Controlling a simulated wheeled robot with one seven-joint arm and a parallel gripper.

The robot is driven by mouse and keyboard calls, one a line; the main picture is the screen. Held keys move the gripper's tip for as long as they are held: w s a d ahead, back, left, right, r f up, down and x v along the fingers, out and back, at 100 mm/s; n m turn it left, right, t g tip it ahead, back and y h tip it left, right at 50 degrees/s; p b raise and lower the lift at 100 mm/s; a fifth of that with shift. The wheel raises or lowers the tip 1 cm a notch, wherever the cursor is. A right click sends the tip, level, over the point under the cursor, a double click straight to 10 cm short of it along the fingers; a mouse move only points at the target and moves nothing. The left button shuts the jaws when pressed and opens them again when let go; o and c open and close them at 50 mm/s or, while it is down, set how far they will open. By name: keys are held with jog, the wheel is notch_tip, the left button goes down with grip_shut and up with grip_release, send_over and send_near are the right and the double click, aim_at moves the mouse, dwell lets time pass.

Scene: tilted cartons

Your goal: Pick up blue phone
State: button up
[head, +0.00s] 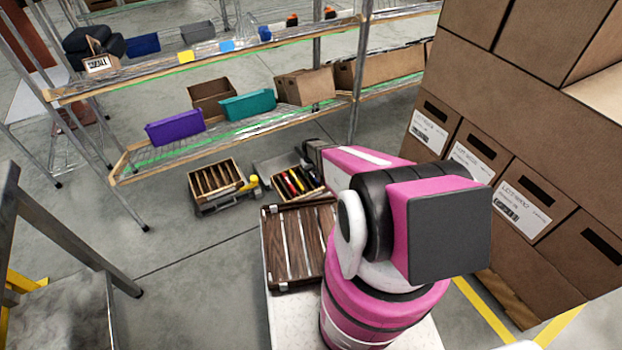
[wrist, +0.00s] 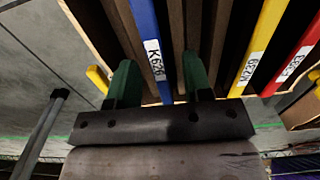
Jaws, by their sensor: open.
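The blue item, likely the blue phone (wrist: 143,22), stands on edge in a slotted wooden holder, with a white label reading K626. In the wrist view my gripper (wrist: 159,62) is open, with its two green fingers on either side of the blue strip. I cannot tell whether either finger touches it. In the head view the holder (head: 297,184) stands on the floor side of the shelf, partly hidden by my arm. The blue item cannot be made out there, and the fingers are hidden.
A yellow item (wrist: 262,45) and a red item (wrist: 300,55) stand in nearby slots, right of the blue one. Wooden dividers are close to the fingers. A second slotted box (head: 216,183) is at left. A wire shelf (head: 160,155) stands behind; stacked cartons (head: 540,120) are at right.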

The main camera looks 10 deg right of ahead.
jog(key=shift+f, duration=0.75)
grip_shut()
jog(key=shift+r, duration=0.1)
